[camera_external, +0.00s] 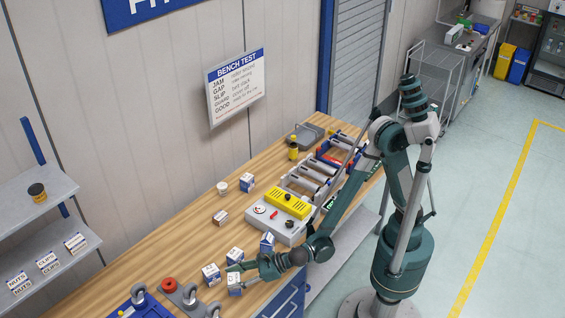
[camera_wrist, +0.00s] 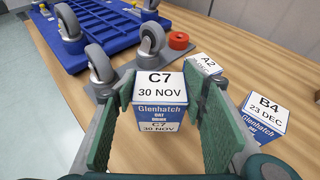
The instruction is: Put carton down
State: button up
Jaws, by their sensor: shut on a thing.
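A white and blue carton marked "C7 30 NOV" (camera_wrist: 160,88) is between the green finger pads of my gripper (camera_wrist: 160,100) in the wrist view. Its top label and front face show upright. In the external view the carton (camera_external: 234,285) is at the near edge of the wooden bench, with my gripper (camera_external: 235,270) shut on it. Its underside is hidden, so I cannot tell whether it touches the bench.
Cartons marked A2 (camera_wrist: 205,66) and B4 (camera_wrist: 264,117) stand close by on the right. Grey casters (camera_wrist: 150,38), a red ring (camera_wrist: 179,40) and a blue board (camera_wrist: 95,35) lie beyond. A grey and yellow device (camera_external: 285,207) sits further along the bench.

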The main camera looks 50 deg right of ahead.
jog(key=shift+f+b, duration=1)
jog(key=shift+f, duration=1.2)
jog(key=shift+f, duration=0.2)
jog(key=o, duration=1)
jog(key=shift+r, duration=0.15)
jog(key=shift+r, duration=0.15)
jog(key=shift+p+v, duration=0.4)
jog(key=shift+v, duration=1.55)
